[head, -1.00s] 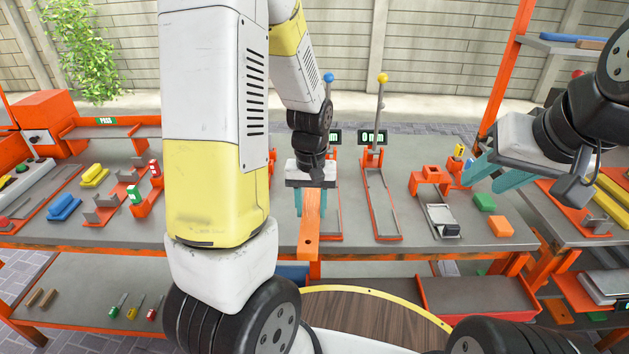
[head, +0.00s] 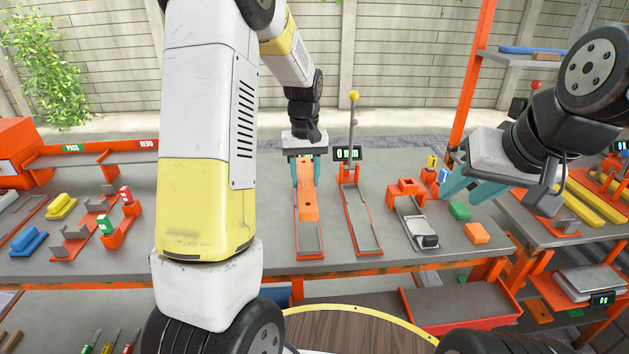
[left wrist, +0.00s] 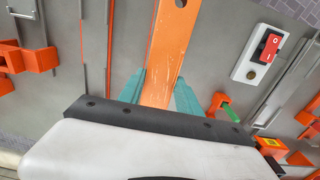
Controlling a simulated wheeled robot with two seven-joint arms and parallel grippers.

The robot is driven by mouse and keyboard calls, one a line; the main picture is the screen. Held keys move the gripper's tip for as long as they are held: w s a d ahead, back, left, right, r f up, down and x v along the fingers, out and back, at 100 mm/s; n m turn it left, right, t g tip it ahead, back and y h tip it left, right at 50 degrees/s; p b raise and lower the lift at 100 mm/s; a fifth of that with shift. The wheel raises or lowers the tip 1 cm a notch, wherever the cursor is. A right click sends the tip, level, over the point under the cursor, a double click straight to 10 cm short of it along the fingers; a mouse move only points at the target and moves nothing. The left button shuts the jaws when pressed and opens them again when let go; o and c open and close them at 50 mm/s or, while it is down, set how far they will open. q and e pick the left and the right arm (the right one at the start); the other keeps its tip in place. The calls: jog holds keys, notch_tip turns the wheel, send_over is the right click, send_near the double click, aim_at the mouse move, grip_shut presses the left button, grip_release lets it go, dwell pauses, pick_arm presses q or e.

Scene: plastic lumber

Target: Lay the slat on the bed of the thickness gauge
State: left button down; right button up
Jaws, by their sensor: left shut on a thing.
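My left gripper (head: 307,170) is shut on the slat (head: 308,203), an orange bar with a hole near its end. The slat points toward me, over the grey bed of the left gauge (head: 308,240); I cannot tell whether it touches. The left gauge's upper part is hidden behind my gripper and arm. A second gauge (head: 361,217) stands to the right, with a yellow ball, a "0 mm" display and an empty bed. In the left wrist view, the slat (left wrist: 170,50) runs out between the teal fingers (left wrist: 158,92). My right gripper (head: 473,190) is open and empty.
A blue piece (head: 29,241) and orange racks stand at left. A red tray (head: 465,305) is below.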

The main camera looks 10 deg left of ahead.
dwell(0.4)
pick_arm(q)
jog(key=shift+f, duration=4.25)
jog(key=shift+f, duration=0.65)
jog(key=c, duration=0.7)
grip_release()
jog(key=shift+c, duration=0.2)
notch_tip(320, 180, up, 7)
jog(key=shift+w+r, duration=0.1)
jog(key=shift+r, duration=0.25)
